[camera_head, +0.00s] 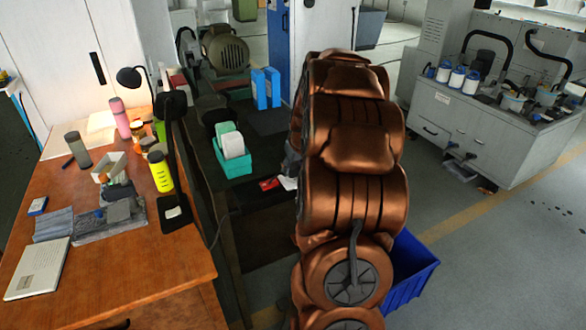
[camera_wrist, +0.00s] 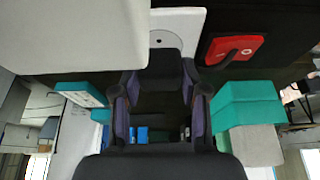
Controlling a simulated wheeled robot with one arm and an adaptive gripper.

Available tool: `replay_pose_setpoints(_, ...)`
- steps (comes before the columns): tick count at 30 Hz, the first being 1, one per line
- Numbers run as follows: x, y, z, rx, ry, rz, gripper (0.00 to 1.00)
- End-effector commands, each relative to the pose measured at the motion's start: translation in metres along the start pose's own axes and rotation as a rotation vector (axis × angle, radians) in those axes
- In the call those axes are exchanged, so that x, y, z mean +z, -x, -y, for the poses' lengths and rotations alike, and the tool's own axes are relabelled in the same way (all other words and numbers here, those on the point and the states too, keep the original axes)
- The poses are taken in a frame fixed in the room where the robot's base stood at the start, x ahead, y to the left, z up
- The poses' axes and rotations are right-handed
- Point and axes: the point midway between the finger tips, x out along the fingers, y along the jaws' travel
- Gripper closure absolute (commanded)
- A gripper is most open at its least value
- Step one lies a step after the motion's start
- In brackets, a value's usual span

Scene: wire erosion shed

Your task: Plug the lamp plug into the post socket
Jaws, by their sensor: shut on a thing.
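My gripper (camera_wrist: 159,84) shows in the wrist view with its two dark fingers on either side of a black block, which appears to be the lamp plug (camera_wrist: 160,66). The plug's far end overlaps a white plate (camera_wrist: 185,22) with a small dark hole; I cannot tell whether they touch or whether this plate is the post socket. In the head view my copper arm hides most of the gripper, and the plug cannot be made out. A black desk lamp (camera_head: 130,78) stands on the wooden desk (camera_head: 120,275) at left.
A red item (camera_wrist: 232,46) lies beside the white plate. A large pale surface (camera_wrist: 70,35) is close at upper left in the wrist view. A teal box (camera_head: 236,164) stands left of my arm, a blue bin (camera_head: 412,268) right of it. Open floor lies at right.

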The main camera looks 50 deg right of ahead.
Motion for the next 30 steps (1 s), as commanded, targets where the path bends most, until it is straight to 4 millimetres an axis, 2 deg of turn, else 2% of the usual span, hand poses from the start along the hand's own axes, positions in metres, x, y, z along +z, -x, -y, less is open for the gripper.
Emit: replay_pose_setpoints(30,0.0032,-0.0079,0.0001,0.0,-0.001,0.0,0.88)
